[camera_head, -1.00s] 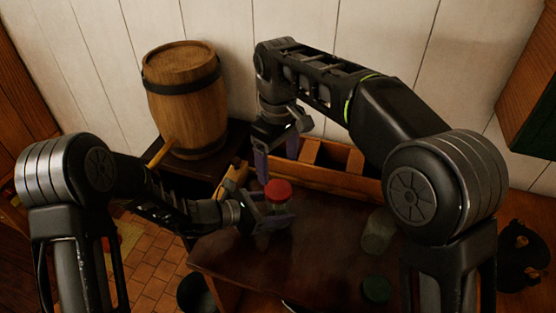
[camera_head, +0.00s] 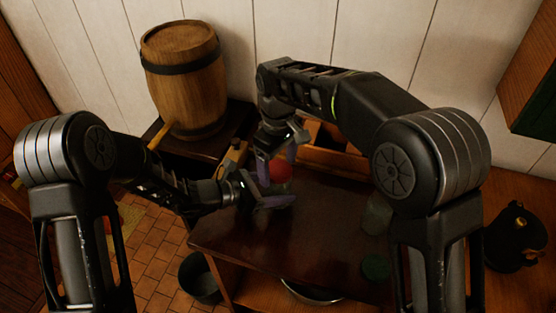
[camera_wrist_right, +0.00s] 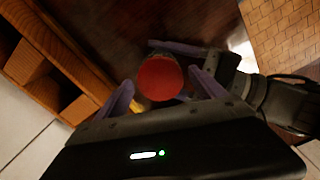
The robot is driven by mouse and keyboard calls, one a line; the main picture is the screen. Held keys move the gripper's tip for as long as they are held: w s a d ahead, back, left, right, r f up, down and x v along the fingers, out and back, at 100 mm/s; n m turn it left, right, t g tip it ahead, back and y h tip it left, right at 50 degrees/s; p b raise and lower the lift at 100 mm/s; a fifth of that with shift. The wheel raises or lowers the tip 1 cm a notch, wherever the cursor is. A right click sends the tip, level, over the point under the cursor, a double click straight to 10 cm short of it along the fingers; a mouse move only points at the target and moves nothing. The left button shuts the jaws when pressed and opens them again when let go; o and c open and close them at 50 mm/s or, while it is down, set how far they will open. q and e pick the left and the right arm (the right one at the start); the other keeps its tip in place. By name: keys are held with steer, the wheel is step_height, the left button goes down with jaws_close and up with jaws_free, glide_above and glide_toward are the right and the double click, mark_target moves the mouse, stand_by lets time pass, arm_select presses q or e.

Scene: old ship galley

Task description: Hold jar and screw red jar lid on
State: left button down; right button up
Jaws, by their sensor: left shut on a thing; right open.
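The red lid (camera_head: 281,172) sits at the top of the jar, near the table's back left edge. It also shows from above as a red disc in the right wrist view (camera_wrist_right: 160,78). The jar's body is mostly hidden under the lid and behind the fingers. My left gripper (camera_head: 270,194) is shut on the jar, its fingers low on either side, below the lid. My right gripper (camera_head: 277,168) is open, pointing down from above, with one finger on each side of the lid. In the right wrist view its fingers (camera_wrist_right: 163,92) show gaps beside the lid.
A glass jar (camera_head: 377,215) and a green lid (camera_head: 375,267) are at the table's right. A barrel (camera_head: 185,80) stands back left. A bucket (camera_head: 200,278) is on the floor. The table's middle is clear.

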steer(key=shift+c, duration=0.6)
steer(key=c, duration=1.3)
steer(key=shift+c, duration=0.2)
steer(key=o, duration=1.6)
steer(key=shift+o, duration=0.2)
step_height(320, 180, up, 8)
steer(key=shift+f, duration=0.2)
